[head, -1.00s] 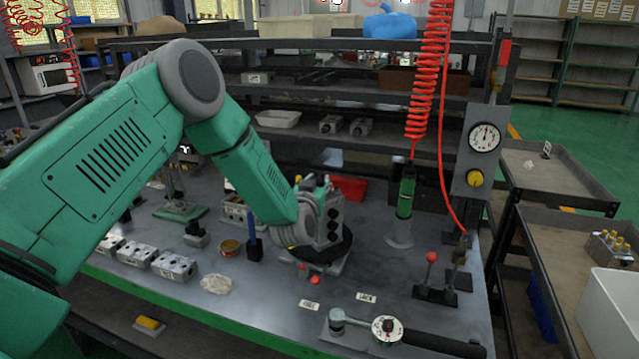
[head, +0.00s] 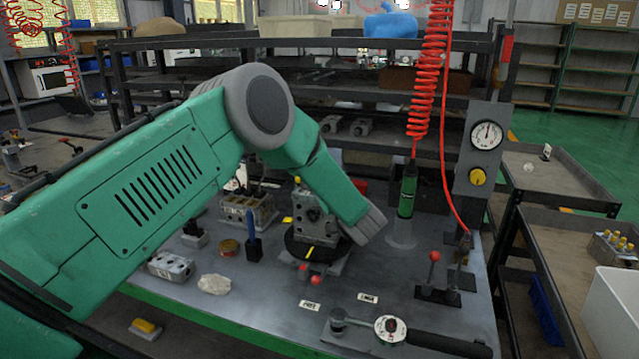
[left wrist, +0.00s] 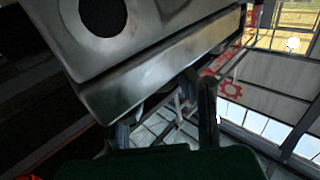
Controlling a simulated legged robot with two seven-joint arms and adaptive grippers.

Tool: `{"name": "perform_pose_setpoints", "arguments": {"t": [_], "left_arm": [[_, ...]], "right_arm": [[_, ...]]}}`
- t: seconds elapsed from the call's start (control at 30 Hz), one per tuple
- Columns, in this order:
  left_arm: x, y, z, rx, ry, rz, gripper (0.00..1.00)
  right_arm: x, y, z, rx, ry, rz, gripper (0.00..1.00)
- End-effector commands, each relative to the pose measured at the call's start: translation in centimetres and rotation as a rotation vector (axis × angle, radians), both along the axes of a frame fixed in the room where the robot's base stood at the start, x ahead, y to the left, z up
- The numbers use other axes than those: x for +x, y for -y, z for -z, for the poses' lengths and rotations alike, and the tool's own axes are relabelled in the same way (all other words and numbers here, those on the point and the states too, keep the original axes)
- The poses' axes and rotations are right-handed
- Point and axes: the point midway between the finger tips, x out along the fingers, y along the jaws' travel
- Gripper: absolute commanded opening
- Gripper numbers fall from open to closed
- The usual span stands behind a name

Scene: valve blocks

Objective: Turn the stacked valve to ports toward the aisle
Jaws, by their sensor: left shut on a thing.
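The stacked valve (head: 314,218) is a grey metal block standing upright on a dark round turntable (head: 300,249) with a yellow mark at its front edge. My left arm reaches over from the left, and its wrist comes down at the valve's right side. The fingers are hidden in the head view. In the left wrist view the valve (left wrist: 150,75) fills the upper left, with one dark round port. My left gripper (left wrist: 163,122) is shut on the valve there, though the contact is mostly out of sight. My right gripper is not in view.
Red knobs (head: 316,280) and the FREE (head: 309,305) and LOCK (head: 368,297) labels lie in front of the turntable. A dial wrench (head: 390,328) lies at the front edge. A blue marker holder (head: 253,245) and another valve block (head: 247,210) stand left. A red-knobbed lever (head: 434,270) stands right.

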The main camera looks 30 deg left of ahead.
Motion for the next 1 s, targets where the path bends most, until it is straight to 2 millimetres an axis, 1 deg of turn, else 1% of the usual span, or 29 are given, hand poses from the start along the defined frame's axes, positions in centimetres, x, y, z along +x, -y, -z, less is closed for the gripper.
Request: {"name": "perform_pose_setpoints", "arguments": {"t": [0.03,0.53,0.57,0.6,0.63,1.0], "left_arm": [[-0.16,0.29,1.02,-0.012,-0.016,-0.004,0.00],[-0.20,0.33,1.00,-0.012,-0.018,-0.023,0.00],[-0.20,0.33,1.00,-0.012,-0.018,-0.023,0.32],[-0.22,0.32,0.98,-0.012,-0.018,-0.023,0.46],[-0.21,0.30,0.94,-0.012,-0.017,-0.024,0.49],[-0.24,0.13,0.24,-0.005,-0.005,-0.026,0.49]], "right_arm": [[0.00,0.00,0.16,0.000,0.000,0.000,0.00],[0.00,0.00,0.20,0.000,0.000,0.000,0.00],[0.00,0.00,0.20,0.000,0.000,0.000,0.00],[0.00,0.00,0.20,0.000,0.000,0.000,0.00],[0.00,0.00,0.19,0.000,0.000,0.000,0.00],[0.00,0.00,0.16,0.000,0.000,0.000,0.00]]}}
